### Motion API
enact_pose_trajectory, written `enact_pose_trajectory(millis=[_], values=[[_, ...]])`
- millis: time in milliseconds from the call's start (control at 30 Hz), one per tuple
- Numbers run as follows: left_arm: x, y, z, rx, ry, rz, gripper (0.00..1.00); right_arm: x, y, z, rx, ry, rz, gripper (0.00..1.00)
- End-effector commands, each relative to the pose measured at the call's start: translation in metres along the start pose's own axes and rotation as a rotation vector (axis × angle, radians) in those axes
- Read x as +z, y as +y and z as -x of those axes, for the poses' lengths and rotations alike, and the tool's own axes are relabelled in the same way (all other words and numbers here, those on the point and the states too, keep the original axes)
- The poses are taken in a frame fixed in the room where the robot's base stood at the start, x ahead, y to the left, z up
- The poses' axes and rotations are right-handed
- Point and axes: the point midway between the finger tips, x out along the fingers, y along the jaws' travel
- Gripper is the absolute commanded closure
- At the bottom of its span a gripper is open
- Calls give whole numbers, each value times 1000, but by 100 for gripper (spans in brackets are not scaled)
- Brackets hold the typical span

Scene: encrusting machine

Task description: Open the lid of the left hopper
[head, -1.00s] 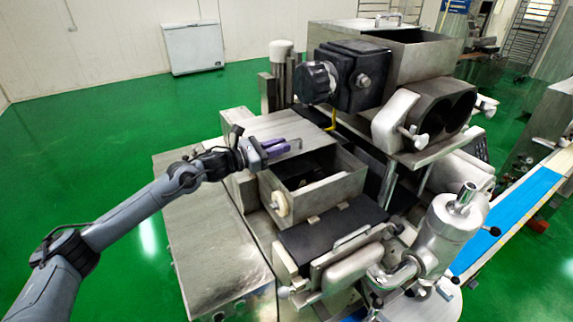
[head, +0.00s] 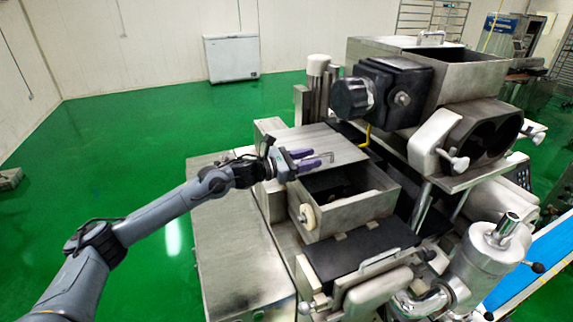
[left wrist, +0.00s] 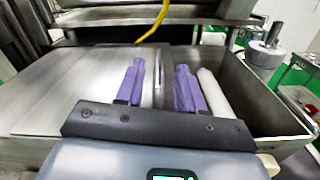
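The left hopper (head: 348,219) is a steel box. Its interior is exposed on the near side, and a white roller (left wrist: 213,92) shows inside in the left wrist view. The flat steel lid plate (head: 318,138) lies level beside this opening; it also shows in the left wrist view (left wrist: 70,90). A thin bent handle (head: 331,156) stands at the plate's edge by the opening. My left gripper (head: 308,158) is at the handle, its purple fingers apart; they also show in the left wrist view (left wrist: 161,87). A thin bar shows between them; contact cannot be told. My right gripper is out of view.
A black motor block with a knob (head: 375,95) and a larger hopper (head: 465,75) stand behind, to the right. A yellow bent rod (head: 366,136) is close behind the lid plate. A low steel cabinet top (head: 235,250) lies below my left arm. Green floor is free at left.

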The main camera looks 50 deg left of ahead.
Motion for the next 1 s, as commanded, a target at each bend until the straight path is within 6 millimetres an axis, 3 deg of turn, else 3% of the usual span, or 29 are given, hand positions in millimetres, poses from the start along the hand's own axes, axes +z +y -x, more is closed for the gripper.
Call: enact_pose_trajectory(millis=[267, 1000], values=[[-4, -3, 23, -6, 6, -5, 62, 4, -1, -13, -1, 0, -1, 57], [-1, -2, 70, -4, 3, 3, 62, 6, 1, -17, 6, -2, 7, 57]])
